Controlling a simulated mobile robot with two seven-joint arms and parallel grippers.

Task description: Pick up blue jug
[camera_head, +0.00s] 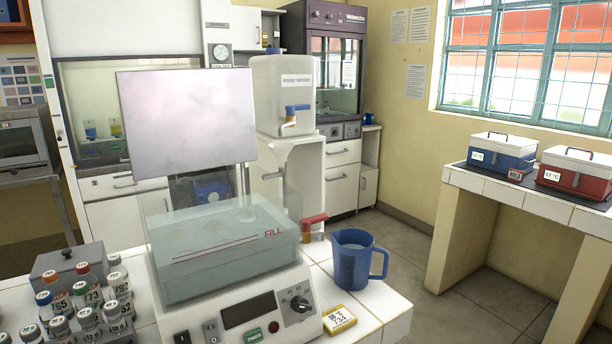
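A blue jug (352,262) stands upright on the white tiled bench (385,299), near its right end. Its handle points to the right and its open top faces up. A red tap is just behind it to the left. Neither of my grippers is in the head view.
A water bath (222,250) marked FILL stands left of the jug, with its white lid raised. A rack of labelled bottles (85,300) is at the lower left. A side bench (520,195) holds blue and red baths.

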